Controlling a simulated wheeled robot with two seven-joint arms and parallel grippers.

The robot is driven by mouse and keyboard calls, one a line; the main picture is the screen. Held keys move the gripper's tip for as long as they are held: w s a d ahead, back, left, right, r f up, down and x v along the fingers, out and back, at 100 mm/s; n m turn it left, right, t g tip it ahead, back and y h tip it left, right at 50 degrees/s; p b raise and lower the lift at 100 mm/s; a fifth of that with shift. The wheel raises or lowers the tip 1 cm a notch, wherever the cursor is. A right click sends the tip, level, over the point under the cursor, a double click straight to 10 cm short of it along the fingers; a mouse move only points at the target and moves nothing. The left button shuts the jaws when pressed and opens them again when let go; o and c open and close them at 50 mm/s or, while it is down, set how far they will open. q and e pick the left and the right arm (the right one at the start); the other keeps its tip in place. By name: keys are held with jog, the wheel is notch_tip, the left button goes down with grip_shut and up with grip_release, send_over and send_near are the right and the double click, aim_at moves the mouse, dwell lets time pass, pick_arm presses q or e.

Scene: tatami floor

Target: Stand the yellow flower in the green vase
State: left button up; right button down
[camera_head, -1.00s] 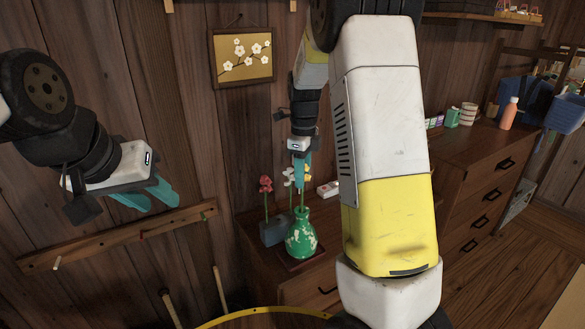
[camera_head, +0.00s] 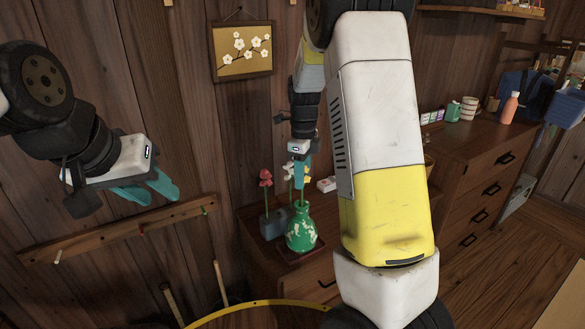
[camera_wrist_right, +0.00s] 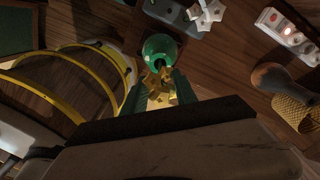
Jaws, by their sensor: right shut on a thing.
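The green vase (camera_head: 301,232) with pale markings stands upright on a dark square tray (camera_head: 318,247) on the wooden cabinet. My right gripper (camera_head: 301,186) points down just above the vase's mouth. In the right wrist view it is shut on the yellow flower (camera_wrist_right: 158,85), whose head sits between the teal fingers. The vase (camera_wrist_right: 160,47) shows just beyond the flower head, with its dark mouth partly covered. The stem's lower end is hidden, so I cannot tell if it is inside the mouth. My left gripper (camera_head: 150,193) is empty and open, off to the left near the wall.
A red flower (camera_head: 265,178) and a white flower (camera_head: 288,172) stand in a grey-blue holder (camera_head: 273,224) close beside the vase. An orange bottle (camera_head: 510,107) stands far right. A peg rail (camera_head: 120,230) runs along the left wall.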

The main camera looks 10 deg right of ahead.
jog(key=shift+f, duration=0.65)
jog(key=c, duration=0.8)
grip_release()
jog(key=o, duration=0.6)
jog(key=shift+c, duration=0.2)
notch_tip(320, 180, up, 7)
jog(key=shift+r, duration=0.35)
